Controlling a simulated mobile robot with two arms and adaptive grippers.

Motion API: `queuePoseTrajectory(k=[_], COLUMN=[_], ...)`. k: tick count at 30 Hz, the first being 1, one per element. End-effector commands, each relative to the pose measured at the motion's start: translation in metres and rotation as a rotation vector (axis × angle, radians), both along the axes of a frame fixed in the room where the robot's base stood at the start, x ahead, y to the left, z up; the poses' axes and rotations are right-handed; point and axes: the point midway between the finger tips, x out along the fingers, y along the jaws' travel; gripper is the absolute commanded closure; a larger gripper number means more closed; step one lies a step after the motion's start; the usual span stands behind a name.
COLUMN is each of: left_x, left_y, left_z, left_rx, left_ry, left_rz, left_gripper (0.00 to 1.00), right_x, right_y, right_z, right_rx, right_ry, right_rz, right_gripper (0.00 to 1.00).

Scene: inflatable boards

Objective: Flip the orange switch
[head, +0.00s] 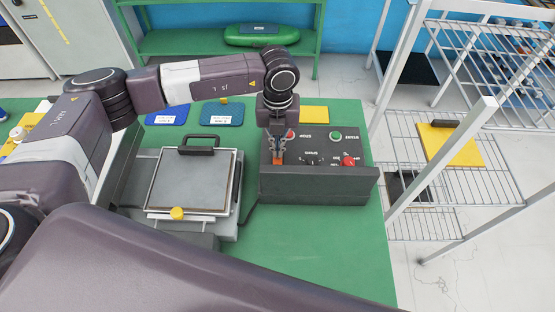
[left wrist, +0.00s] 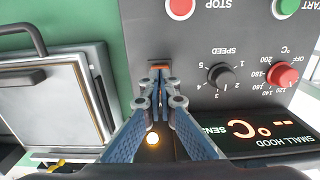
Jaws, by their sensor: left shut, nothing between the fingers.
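The dark control box (head: 330,188) stands on the green table, with knobs and buttons on its sloped top. My left gripper (head: 278,153) points down at the left part of that panel. In the left wrist view its fingers (left wrist: 160,82) are closed together with nothing between them. The orange switch (left wrist: 159,68) shows right at the fingertips, partly hidden by them. I cannot tell whether they touch it or which way it is tipped. A small yellow-orange light (left wrist: 152,140) glows between the finger bases. My right gripper is not in view.
Left of the box is a press with a black handle (head: 197,151) and a yellow knob (head: 177,213). The panel also has a red stop button (left wrist: 180,8), a black speed knob (left wrist: 221,75) and a red temperature knob (left wrist: 283,74). A wire rack (head: 430,195) stands at right.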

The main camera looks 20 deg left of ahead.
Motion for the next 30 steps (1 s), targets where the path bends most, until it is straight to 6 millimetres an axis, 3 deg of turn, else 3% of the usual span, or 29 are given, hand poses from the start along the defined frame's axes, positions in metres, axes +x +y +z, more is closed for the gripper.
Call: queuePoseTrajectory(k=[30], left_x=[0.000], left_y=[0.000], left_z=[-0.016], left_rx=[0.000], left_ry=[0.000], left_rz=[0.000], left_gripper=[1.00], right_x=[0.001], right_y=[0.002], right_z=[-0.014], right_rx=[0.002], right_ry=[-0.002], right_rz=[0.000], right_gripper=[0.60])
